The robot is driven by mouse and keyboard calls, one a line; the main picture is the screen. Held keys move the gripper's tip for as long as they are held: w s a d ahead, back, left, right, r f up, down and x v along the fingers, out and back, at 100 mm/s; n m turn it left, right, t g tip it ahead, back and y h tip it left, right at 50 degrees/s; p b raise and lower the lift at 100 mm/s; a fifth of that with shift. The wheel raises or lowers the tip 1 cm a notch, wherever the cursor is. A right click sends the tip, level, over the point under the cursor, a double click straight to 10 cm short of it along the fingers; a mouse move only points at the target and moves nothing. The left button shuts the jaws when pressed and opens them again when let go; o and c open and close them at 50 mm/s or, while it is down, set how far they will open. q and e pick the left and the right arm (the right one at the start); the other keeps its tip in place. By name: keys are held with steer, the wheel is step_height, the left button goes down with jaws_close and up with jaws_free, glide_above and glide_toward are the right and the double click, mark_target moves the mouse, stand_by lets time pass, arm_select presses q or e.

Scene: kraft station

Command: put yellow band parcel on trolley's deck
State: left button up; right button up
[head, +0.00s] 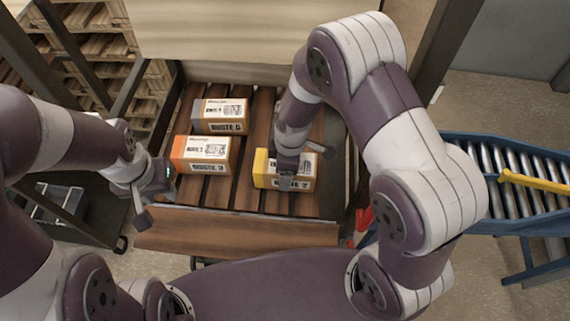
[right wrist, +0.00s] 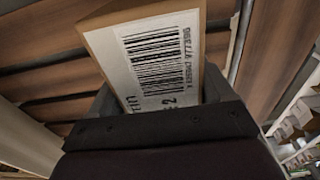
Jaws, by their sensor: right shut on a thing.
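The yellow band parcel (head: 261,169) is a brown box with a yellow end and a white label, at the right of a slatted wooden deck (head: 221,196) in the head view. My right gripper (head: 287,174) comes down over it and is shut on it. In the right wrist view the parcel's barcoded label (right wrist: 153,52) shows at the jaws, with wooden slats beyond. I cannot tell whether the parcel touches the slats. My left gripper (head: 155,191) is at the deck's left front corner, holding nothing visible; its jaw opening is unclear.
An orange-banded parcel (head: 206,154) and a grey-banded parcel (head: 219,116) stand on the deck's left half. A wooden front flap (head: 237,232) edges the deck. A blue roller conveyor (head: 488,170) with a yellow bar is at right. Front-middle slats are clear.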

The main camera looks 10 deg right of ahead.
stand_by(0.3)
steer(key=shift+f, duration=0.15)
steer(key=shift+f+b, duration=0.3)
steer(key=shift+b, duration=0.05)
steer(key=o, duration=1.2)
steer(key=shift+r, duration=0.15)
